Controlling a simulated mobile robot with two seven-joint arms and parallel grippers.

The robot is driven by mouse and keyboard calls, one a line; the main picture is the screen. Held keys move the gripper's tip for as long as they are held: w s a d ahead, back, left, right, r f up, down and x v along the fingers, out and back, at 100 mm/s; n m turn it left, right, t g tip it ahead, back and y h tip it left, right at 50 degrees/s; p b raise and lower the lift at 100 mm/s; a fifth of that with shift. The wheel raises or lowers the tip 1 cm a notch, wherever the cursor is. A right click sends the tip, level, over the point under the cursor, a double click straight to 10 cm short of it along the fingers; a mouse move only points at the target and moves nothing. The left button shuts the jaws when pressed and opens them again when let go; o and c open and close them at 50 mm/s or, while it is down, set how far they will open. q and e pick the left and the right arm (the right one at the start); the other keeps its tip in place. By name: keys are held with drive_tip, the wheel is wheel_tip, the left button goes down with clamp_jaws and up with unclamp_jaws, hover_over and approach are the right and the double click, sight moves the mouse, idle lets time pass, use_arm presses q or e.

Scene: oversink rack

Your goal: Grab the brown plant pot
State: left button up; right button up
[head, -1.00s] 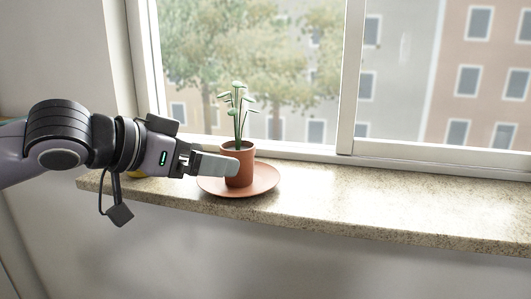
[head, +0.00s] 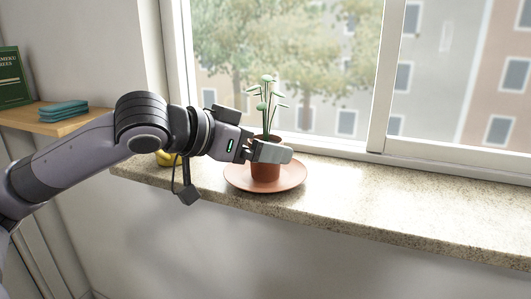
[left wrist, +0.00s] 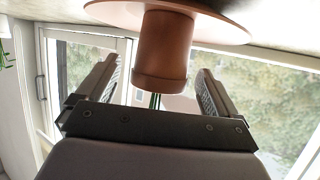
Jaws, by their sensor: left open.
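The brown plant pot (head: 265,172) stands upright on a round terracotta saucer (head: 236,180) on the window sill, with a green plant (head: 267,100) growing from it. In the left wrist view the pot (left wrist: 163,50) appears upside down between the two fingers. My left gripper (head: 275,153) is at the pot's upper part, coming from the left, and one finger hides part of the pot in the head view. In the left wrist view my left gripper (left wrist: 160,88) is open, with a visible gap on each side of the pot. My right gripper is not in view.
The speckled stone sill (head: 385,213) is clear to the right of the saucer. The window frame (head: 377,110) stands close behind. A yellow object (head: 164,158) is on the sill behind my arm. A wooden shelf (head: 60,124) at left holds folded teal cloth (head: 63,111) and a green book (head: 12,80).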

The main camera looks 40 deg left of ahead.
use_arm(q)
drive_tip(key=shift+w+d, duration=0.2)
drive_tip(key=shift+w, duration=0.3)
drive_tip(key=shift+x, duration=1.1)
drive_tip(key=shift+f, duration=0.1)
